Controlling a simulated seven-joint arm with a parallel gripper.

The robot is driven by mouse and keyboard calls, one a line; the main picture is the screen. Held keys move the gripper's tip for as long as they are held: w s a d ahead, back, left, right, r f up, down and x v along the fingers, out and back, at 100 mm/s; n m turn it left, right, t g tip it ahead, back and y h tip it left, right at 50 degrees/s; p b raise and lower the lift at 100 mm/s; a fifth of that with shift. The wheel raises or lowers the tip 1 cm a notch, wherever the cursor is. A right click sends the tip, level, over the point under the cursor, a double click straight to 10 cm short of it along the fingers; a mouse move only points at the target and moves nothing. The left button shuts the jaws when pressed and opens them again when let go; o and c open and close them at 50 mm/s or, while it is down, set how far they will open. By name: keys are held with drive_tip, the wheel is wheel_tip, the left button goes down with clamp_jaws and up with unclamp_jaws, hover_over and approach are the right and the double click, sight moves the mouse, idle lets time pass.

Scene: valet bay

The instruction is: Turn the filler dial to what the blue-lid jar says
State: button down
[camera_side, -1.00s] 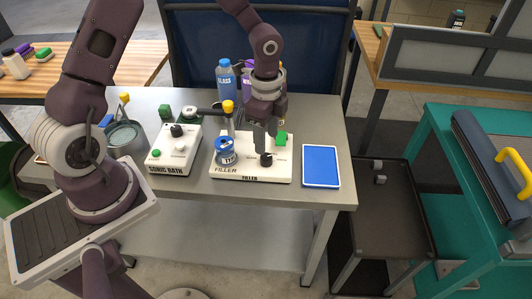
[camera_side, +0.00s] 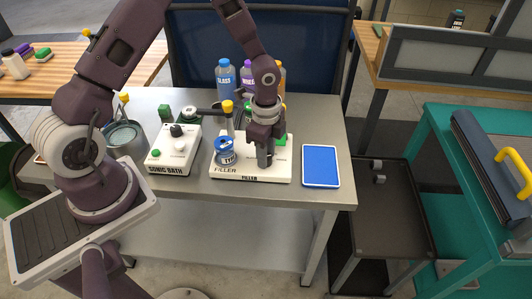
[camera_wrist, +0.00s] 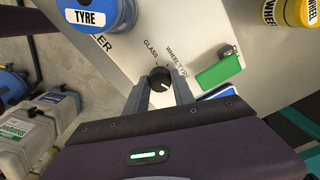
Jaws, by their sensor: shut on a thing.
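The filler (camera_side: 235,172) is a white box on the grey bench. Its black dial (camera_wrist: 159,79) is between my fingertips in the wrist view; my gripper (camera_wrist: 161,87) is shut on it. In the side view my gripper (camera_side: 264,160) hides the dial. The words GLASS, WHEEL and TYRE are printed around the dial on its far side. A small pale mark shows on the dial's near right edge; I cannot tell its setting surely. The blue-lid jar (camera_side: 225,150) sits at the filler's left; in the wrist view its label (camera_wrist: 86,17) reads TYRE.
A green block (camera_wrist: 219,71) is right of the dial, and a yellow item labelled WHEEL (camera_wrist: 296,10) is beyond. The sonic bath (camera_side: 172,155) stands left of the filler, a blue-topped pad (camera_side: 320,166) right. Bottles, including blue GLASS (camera_side: 225,80), stand behind.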

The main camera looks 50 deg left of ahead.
drive_tip(key=shift+n, duration=0.3)
drive_tip(key=n, duration=0.4)
drive_tip(key=shift+n, duration=2.1)
drive_tip(key=c, duration=1.1)
unclamp_jaws()
drive_tip(key=shift+o, duration=0.2)
drive_tip(key=shift+r, duration=0.1)
wheel_tip(320, 180, up, 7)
drive_tip(key=shift+r, duration=0.1)
